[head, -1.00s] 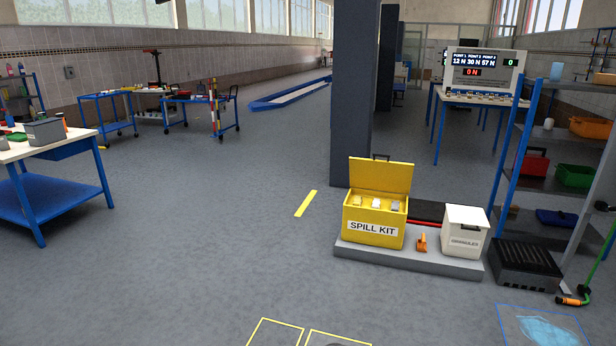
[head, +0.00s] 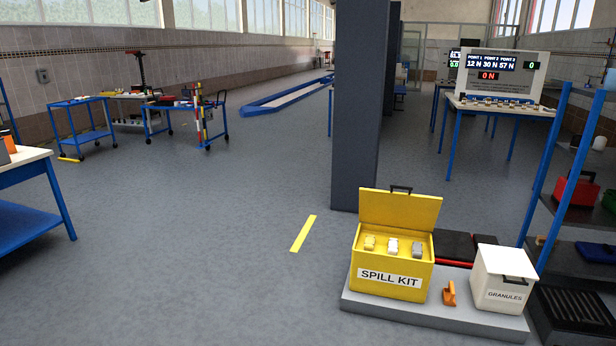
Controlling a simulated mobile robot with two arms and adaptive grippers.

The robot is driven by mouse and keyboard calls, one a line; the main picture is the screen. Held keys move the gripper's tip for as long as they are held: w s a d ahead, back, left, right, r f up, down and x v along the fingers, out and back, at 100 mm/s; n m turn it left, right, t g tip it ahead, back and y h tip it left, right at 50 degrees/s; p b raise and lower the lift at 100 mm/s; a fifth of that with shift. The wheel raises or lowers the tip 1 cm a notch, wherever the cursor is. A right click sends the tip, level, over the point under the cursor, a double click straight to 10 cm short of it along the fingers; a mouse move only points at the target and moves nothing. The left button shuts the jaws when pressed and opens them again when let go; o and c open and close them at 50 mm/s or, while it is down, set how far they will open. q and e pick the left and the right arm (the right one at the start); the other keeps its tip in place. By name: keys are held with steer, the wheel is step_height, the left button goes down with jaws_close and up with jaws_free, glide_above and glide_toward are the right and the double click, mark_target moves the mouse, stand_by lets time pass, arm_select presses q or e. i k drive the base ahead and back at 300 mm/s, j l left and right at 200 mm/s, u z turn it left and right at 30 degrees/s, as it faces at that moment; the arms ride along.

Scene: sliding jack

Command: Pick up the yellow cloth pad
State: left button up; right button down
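A yellow spill kit box (head: 370,271) stands on a low grey platform with its lid (head: 398,209) open and tilted back. Three pads show in a row in its top. The yellow cloth pad (head: 369,243) is the left one, beside a white pad (head: 392,246) and a grey pad (head: 416,250). Their lower parts are hidden in the box. Neither of my grippers shows in the head view.
The grey platform (head: 430,320) also bears an orange item (head: 449,293) and a white granules bin (head: 502,280). A dark pillar (head: 358,110) rises behind the box. Blue-framed shelving (head: 550,185) is at right. The floor left and in front is clear.

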mark_target(370, 240)
steer(key=i+z, duration=0.1)
steer(key=i, duration=0.75)
steer(key=i+j+z, duration=0.1)
steer(key=i, duration=0.75)
steer(key=j, duration=0.1)
